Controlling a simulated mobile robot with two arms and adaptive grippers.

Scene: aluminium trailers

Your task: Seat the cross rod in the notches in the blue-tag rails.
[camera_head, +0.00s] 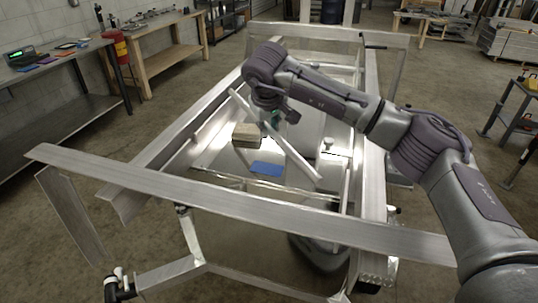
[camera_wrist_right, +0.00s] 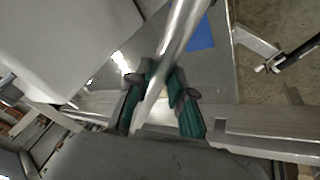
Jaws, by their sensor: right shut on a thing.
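The cross rod (camera_head: 298,152) is a slim silvery bar, held slanting over the trailer bed. My right gripper (camera_head: 275,117) is shut on it in the head view, near its middle. In the right wrist view, the green-padded fingers of the right gripper (camera_wrist_right: 160,105) close around the rod (camera_wrist_right: 180,35). A blue patch (camera_head: 266,168) lies on the bed below the rod; it also shows in the wrist view (camera_wrist_right: 202,36). A rail (camera_wrist_right: 265,138) with a small notch-like step runs beside the fingers in the wrist view. The other notches cannot be made out. My left gripper is not in view.
A brown block (camera_head: 246,134) sits on the bed left of the rod. The trailer's long side rail (camera_head: 374,190) and wide front crossbar (camera_head: 250,207) border the bed. Workbenches (camera_head: 165,50) stand at left, and a grey cart (camera_head: 515,125) at right.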

